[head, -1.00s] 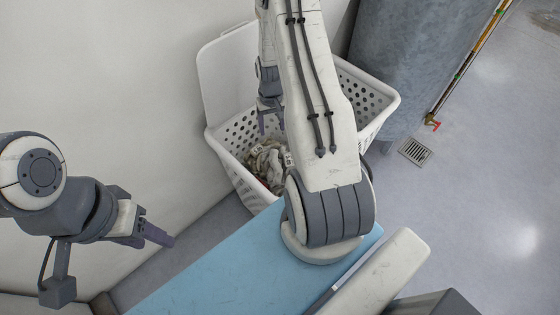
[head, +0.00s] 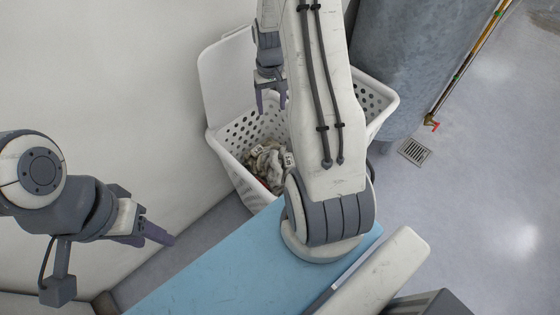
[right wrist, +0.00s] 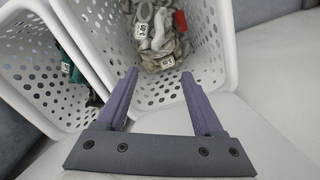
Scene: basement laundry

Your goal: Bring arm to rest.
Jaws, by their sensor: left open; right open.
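My right gripper (head: 271,102) is open and empty above the white laundry basket (head: 237,133) in the head view. Its arm reaches across the middle of the picture and hides part of the basket. In the right wrist view its two purple fingers (right wrist: 162,98) stand wide apart with nothing between them, and the basket (right wrist: 210,62) is beyond them. My left gripper (head: 158,236) is at the lower left of the head view, away from the basket. It is open and I see nothing in it.
Crumpled grey and white laundry (head: 268,163) lies in the basket, with tags showing. The right wrist view shows a second compartment (right wrist: 45,62) with dark green cloth. A grey tank (head: 415,65) stands behind. A floor drain (head: 414,151) and clear floor lie right.

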